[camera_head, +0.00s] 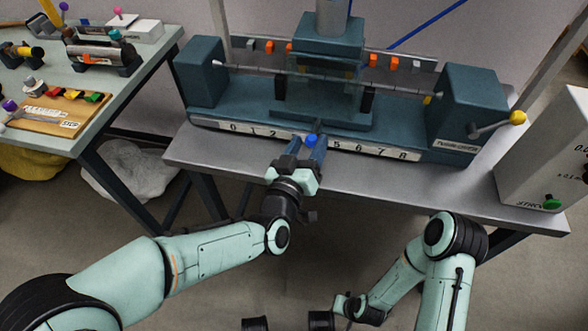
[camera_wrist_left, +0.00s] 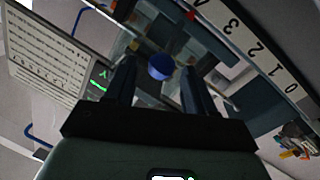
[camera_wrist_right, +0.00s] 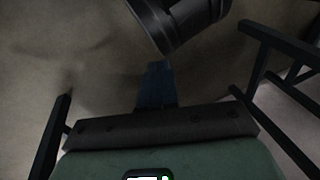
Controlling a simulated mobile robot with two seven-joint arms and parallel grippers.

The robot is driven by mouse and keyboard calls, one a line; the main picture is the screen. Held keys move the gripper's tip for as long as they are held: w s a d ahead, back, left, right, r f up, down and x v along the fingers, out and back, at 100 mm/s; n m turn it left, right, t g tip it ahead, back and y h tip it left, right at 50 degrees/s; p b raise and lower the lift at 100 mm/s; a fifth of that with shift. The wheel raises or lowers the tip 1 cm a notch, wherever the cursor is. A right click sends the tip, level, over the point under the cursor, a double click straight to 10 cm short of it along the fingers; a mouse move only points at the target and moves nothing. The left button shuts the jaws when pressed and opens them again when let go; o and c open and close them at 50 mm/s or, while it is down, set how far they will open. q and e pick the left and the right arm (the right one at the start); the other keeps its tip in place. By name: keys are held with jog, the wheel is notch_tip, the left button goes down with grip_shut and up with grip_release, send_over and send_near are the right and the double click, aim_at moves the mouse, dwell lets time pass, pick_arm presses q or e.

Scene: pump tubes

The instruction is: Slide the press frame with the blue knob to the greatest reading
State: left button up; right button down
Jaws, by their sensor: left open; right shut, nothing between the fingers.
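The teal press frame (camera_head: 330,45) stands mid-way along the teal bench machine, and a blue knob (camera_head: 311,141) shows at its front. The number scale (camera_head: 375,150) on the machine's front edge runs from 0 at left to 8 at right. My left gripper (camera_head: 307,148) is at the knob and hides the middle numbers. In the left wrist view the blue knob (camera_wrist_left: 160,67) sits between the spread fingers, with a gap on both sides. My right gripper (camera_wrist_right: 156,85) is shut and empty, low over the floor, away from the machine.
A yellow-knobbed lever (camera_head: 516,118) sticks out at the machine's right end. A white box (camera_head: 548,150) with a green button stands on the bench's right end. A side table (camera_head: 150,75) with tools is at left. Bare bench top lies in front of the scale.

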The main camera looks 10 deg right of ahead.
pick_arm(q)
jog(key=v, duration=1.1)
jog(key=shift+p, duration=0.3)
pick_arm(e)
jog(key=shift+s+a+r, duration=0.3)
jog(key=shift+s+r, duration=0.05)
jog(key=shift+s, duration=0.2)
pick_arm(q)
jog(key=shift+w, duration=0.1)
